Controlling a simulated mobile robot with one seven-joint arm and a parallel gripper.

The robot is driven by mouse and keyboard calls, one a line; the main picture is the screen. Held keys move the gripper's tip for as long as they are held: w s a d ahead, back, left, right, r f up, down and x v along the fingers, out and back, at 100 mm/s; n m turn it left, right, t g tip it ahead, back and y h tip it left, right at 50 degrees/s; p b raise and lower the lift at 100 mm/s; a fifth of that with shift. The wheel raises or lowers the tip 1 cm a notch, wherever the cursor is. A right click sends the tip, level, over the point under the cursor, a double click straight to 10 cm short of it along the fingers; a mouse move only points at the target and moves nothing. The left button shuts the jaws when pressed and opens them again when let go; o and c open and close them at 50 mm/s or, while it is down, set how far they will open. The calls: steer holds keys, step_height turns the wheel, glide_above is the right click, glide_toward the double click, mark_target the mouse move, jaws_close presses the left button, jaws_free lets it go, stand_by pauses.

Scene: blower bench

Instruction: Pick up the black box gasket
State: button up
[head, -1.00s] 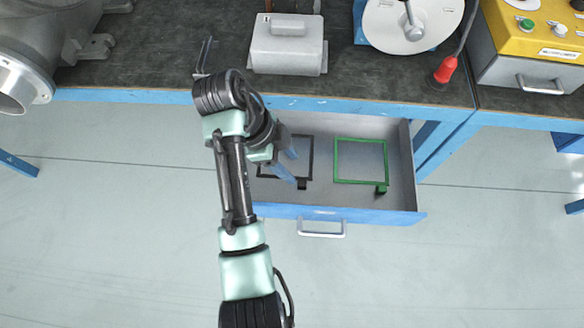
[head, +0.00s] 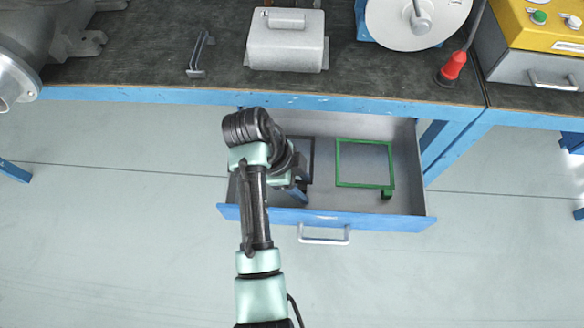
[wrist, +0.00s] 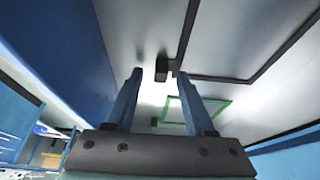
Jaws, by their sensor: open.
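The black box gasket (wrist: 225,79) is a thin dark square frame with a small block-like tab. It lies in the open drawer (head: 345,207); in the head view only its right part (head: 312,160) shows, the rest hidden by my arm. My gripper (head: 299,193) is low over the drawer's front left part, at the gasket's near side. In the wrist view my gripper (wrist: 161,74) is open, with the gasket's tab appearing between the two blue fingertips. I cannot tell how far the tips are from the tab.
A green gasket (head: 365,184) lies in the drawer to the right. The drawer walls and blue front with its handle (head: 324,238) surround the gripper. The workbench (head: 380,76) edge is behind, with a grey box (head: 286,48) and a metal bracket (head: 200,55) on it.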

jaws_close()
steer(key=shift+r, duration=0.1)
stand_by(0.3)
